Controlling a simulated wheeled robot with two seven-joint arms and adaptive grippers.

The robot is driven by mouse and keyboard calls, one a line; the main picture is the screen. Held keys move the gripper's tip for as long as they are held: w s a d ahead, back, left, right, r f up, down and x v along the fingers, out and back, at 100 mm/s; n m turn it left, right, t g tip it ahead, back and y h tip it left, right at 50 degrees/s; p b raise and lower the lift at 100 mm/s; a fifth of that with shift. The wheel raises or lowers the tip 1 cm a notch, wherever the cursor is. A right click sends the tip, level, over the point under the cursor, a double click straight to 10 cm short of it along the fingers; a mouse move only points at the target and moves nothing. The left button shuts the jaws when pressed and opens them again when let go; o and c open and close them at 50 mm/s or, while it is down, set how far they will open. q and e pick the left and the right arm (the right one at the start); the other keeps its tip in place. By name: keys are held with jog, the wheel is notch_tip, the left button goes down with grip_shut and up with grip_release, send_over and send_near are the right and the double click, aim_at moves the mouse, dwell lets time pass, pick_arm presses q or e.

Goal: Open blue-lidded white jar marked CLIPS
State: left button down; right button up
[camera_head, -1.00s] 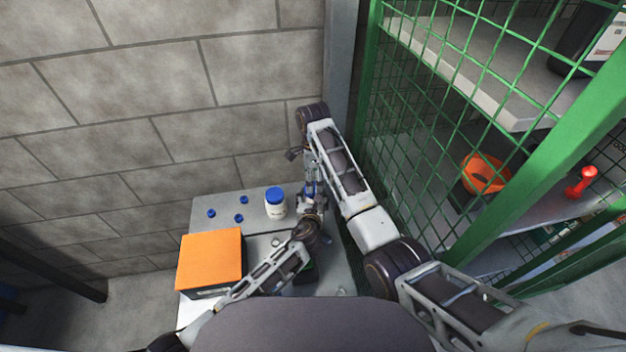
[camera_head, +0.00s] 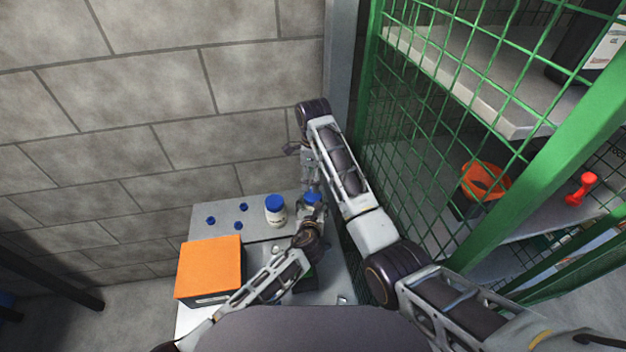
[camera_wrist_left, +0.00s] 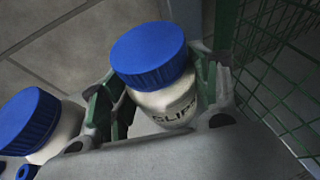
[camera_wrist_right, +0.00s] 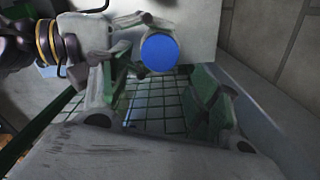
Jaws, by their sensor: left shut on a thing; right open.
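The white jar marked CLIPS (camera_wrist_left: 167,103) stands in my left gripper, with its blue lid (camera_wrist_left: 149,54) on top. The label is partly readable in the left wrist view. My left gripper (camera_head: 309,209) is shut around the jar body, a finger on each side. In the head view the blue lid (camera_head: 312,198) shows above that gripper. My right gripper (camera_wrist_right: 157,104) is open and empty, apart from the jar. In the right wrist view the lid (camera_wrist_right: 160,52) lies beyond its fingers, off to the upper side.
A second blue-lidded white jar (camera_head: 275,211) stands just left of the held one. Small blue pieces (camera_head: 243,207) lie on the grey table (camera_head: 202,235). An orange-topped box (camera_head: 210,267) is nearer. Green mesh (camera_head: 420,130) closes off the right side.

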aim_at(313, 195)
jog(key=shift+f, duration=0.15)
dwell(0.3)
jog(key=shift+f, duration=3.85)
jog(key=shift+c, duration=0.3)
jog(key=c, duration=0.8)
jog(key=shift+n, duration=1.7)
